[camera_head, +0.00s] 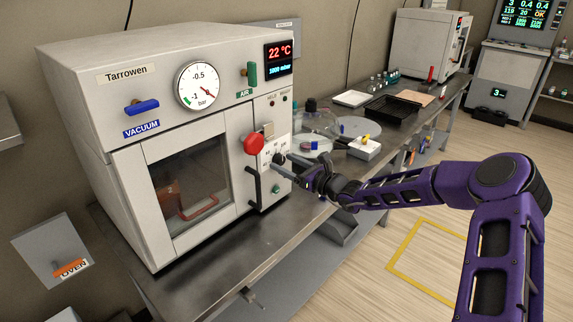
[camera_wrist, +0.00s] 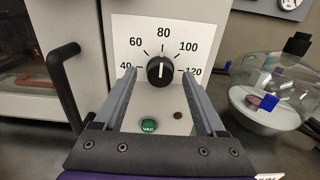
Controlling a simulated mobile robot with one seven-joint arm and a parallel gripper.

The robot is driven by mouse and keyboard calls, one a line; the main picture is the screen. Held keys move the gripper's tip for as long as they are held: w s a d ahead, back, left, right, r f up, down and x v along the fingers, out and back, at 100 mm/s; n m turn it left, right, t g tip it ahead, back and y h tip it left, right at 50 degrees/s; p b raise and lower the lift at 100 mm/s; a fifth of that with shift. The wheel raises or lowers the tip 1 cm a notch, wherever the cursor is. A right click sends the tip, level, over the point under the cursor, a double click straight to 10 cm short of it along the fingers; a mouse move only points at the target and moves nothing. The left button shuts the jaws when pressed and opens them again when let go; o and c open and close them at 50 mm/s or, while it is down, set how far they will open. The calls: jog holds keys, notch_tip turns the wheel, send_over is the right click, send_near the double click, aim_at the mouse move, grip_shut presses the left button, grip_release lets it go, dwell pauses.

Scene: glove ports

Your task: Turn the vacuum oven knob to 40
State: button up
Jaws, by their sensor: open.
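The vacuum oven (camera_head: 150,140) stands on the bench and its display reads 22 °C. Its black temperature knob (camera_wrist: 160,70) sits on a white dial plate marked 40, 60, 80, 100 and 120. In the wrist view the knob's white line points straight up, near 80. My gripper (camera_wrist: 160,74) is open with one finger on each side of the knob, with gaps to both sides. I cannot tell whether the fingertips reach the knob's depth. In the head view the gripper (camera_head: 286,163) is at the oven's right panel and partly hides the knob.
A black door handle (camera_wrist: 64,84) stands out left of the fingers. A green VAC button (camera_wrist: 148,125) lies below the knob. A glass desiccator (camera_wrist: 270,95) stands to the right. A red knob (camera_head: 254,143) is above the dial.

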grip_shut()
dwell(0.3)
jog(key=shift+f, duration=0.1)
jog(key=n+b, duration=0.4)
jog(key=shift+f+n+b, duration=0.2)
jog(key=shift+n+b, duration=0.1)
jog(key=n+b, duration=0.3)
jog(key=shift+r+n, duration=0.15)
jog(key=shift+n, duration=0.15)
jog(key=n, duration=0.2)
jog(key=n+b, duration=0.1)
jog(key=n, duration=0.1)
jog(key=shift+r+n, duration=0.2)
jog(key=shift+n, duration=0.1)
jog(key=n, duration=0.5)
jog(key=shift+d, duration=0.1)
